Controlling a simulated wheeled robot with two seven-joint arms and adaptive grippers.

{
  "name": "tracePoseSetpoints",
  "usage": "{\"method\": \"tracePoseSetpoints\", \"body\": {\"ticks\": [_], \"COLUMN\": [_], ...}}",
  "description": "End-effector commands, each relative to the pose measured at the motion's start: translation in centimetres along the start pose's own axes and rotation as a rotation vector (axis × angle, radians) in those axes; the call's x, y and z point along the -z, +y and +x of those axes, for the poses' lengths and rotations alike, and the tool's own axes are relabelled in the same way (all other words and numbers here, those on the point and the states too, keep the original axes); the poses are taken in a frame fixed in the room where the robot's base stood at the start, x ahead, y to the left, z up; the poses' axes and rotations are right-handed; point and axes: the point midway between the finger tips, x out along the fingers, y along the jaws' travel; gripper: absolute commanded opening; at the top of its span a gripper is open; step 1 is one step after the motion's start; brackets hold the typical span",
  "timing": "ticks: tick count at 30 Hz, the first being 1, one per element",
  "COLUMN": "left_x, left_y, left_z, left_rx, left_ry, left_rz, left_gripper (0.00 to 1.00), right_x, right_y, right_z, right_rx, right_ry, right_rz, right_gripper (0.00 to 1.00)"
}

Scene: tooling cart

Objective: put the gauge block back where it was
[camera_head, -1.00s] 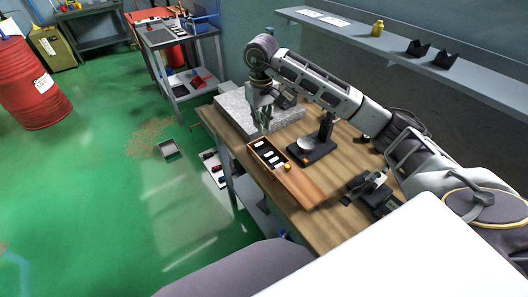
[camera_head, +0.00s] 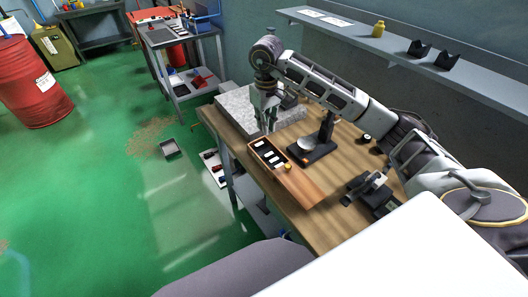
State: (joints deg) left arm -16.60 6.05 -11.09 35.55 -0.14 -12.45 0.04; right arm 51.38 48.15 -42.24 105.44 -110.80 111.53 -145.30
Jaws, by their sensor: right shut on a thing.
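My right gripper (camera_head: 267,127) points down just behind the far end of the wooden gauge block case (camera_head: 304,187), beside the grey granite plate. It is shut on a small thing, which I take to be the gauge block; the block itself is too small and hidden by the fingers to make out. The open case has a dark insert with several pale blocks (camera_head: 268,153) in a row and a round brass-coloured piece (camera_head: 288,167) near its middle. My left gripper is not in view.
The granite plate (camera_head: 235,105) lies at the bench's far end. A black stand with a round pale plate (camera_head: 306,145) is right of the case, and a dark vise (camera_head: 371,194) sits nearer. A wall shelf (camera_head: 390,50) runs above the wooden bench (camera_head: 240,150).

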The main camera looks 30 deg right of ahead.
Motion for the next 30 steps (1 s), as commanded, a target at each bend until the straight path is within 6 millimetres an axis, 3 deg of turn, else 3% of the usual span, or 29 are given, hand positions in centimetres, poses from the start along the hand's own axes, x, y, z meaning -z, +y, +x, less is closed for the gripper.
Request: {"method": "tracePoseSetpoints", "body": {"ticks": [8,21,30], "left_x": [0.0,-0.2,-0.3], "left_y": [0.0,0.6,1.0], "left_z": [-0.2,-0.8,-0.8], "left_rx": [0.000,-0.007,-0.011], "left_ry": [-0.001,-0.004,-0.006], "left_rz": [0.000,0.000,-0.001], "left_gripper": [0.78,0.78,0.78], "right_x": [0.0,0.0,0.0], "right_y": [0.0,0.0,0.0], "right_z": [1.1,5.7,6.3], "right_rx": [0.000,0.000,0.000], "right_ry": [-0.002,-0.002,0.000], "right_rz": [0.001,0.001,0.000], "right_gripper": [0.00,0.00,0.00]}}
